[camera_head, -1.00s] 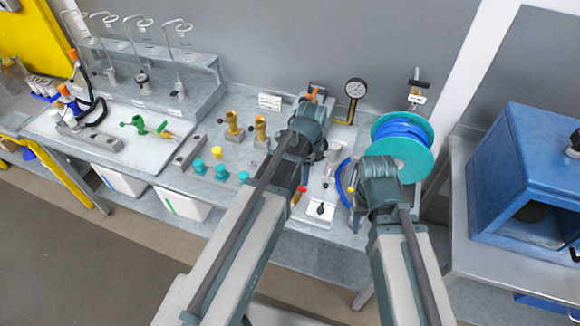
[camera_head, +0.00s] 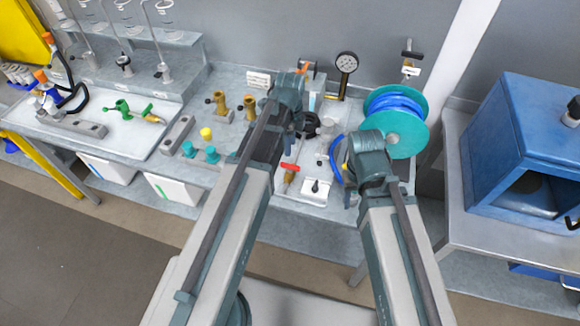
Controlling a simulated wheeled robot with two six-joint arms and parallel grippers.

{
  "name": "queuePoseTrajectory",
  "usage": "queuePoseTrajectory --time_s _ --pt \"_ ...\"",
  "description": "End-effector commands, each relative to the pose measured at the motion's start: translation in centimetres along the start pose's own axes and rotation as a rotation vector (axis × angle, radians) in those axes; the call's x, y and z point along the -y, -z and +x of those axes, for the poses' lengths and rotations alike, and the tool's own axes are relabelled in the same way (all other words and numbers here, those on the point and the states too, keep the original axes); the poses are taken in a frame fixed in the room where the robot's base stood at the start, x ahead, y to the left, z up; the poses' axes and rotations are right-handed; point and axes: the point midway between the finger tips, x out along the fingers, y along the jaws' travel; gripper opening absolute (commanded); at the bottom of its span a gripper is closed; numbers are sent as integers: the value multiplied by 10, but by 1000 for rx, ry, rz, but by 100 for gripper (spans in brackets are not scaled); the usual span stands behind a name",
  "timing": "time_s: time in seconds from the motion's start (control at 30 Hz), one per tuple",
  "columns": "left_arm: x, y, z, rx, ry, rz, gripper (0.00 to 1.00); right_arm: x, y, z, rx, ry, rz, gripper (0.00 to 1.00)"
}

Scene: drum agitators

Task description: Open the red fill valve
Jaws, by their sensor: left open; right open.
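The red fill valve shows as a red handle (camera_head: 289,166) on a brass-coloured stem on the bench's front part, between my two arms. My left gripper (camera_head: 306,125) is open, above and behind the red handle and apart from it. The wrist partly hides its fingers. My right gripper (camera_head: 350,180) is open, to the right of the red handle near the blue hose. My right wrist hides most of it.
A teal reel with blue hose (camera_head: 400,135) stands close to my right wrist. A pressure gauge (camera_head: 346,63) and an orange-handled valve (camera_head: 306,67) are at the back. A white switch box (camera_head: 315,191) sits right of the red handle. Brass and teal fittings stand to the left.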

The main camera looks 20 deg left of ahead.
Motion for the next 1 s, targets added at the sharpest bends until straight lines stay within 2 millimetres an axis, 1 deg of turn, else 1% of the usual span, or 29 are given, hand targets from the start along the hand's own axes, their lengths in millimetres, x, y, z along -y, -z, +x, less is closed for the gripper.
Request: queuePoseTrajectory --time_s 0.03,0.5,0.6,0.77,1.0 --pt "0 0 15 0 0 0 46 1 1 15 0 0 -1 50" --pt "0 0 80 0 0 0 46 8 5 79 0 -1 0 50" --pt "0 0 91 0 0 0 46 9 5 90 0 -1 0 50" --pt "0 0 100 0 0 0 46 9 6 99 0 -1 0 50" --pt "0 0 99 0 0 0 46 9 6 98 0 -1 0 50"
